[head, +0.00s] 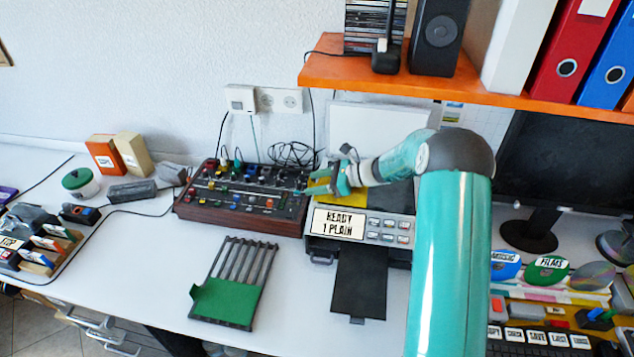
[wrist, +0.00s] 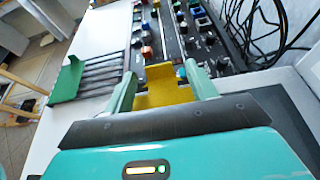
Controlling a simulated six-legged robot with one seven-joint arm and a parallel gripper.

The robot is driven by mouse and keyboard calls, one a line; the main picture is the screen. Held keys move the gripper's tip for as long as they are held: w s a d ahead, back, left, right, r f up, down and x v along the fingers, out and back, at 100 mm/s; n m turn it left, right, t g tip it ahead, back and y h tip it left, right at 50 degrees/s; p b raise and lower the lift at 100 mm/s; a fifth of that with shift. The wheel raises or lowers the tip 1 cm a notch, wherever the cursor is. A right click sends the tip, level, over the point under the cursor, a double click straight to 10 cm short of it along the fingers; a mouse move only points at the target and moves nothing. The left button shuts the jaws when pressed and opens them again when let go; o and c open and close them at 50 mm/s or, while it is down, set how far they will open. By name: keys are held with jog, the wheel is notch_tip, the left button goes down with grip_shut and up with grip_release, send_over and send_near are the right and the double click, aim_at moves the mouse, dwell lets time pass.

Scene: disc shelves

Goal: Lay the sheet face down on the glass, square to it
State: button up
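A yellow sheet (head: 352,196) lies at the printer-like machine (head: 360,228), mostly hidden by my arm and gripper. The machine's display reads "READY 1 PLAIN". My gripper (head: 322,184) is at the sheet's left end. In the wrist view the two fingers (wrist: 162,82) stand apart with a yellow raised piece (wrist: 165,97) of the sheet between them. The fingers look open around it; contact is hard to see. The glass is not clearly visible, so I cannot tell whether the sheet is square to it. A green sheet (head: 225,299) lies on a dark slotted rack (head: 248,262).
A mixer-like panel (head: 240,200) with knobs and cables stands just left of the machine. A dark tray (head: 360,285) sticks out in front. A white lid or panel (head: 365,120) stands behind, below the orange shelf (head: 480,92). White table is clear around the rack.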

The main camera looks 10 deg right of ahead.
jog(key=shift+d, duration=0.1)
jog(key=v, duration=1.3)
jog(key=shift+s+d+r, duration=0.1)
jog(key=shift+s+d, duration=0.1)
jog(key=shift+d, duration=0.05)
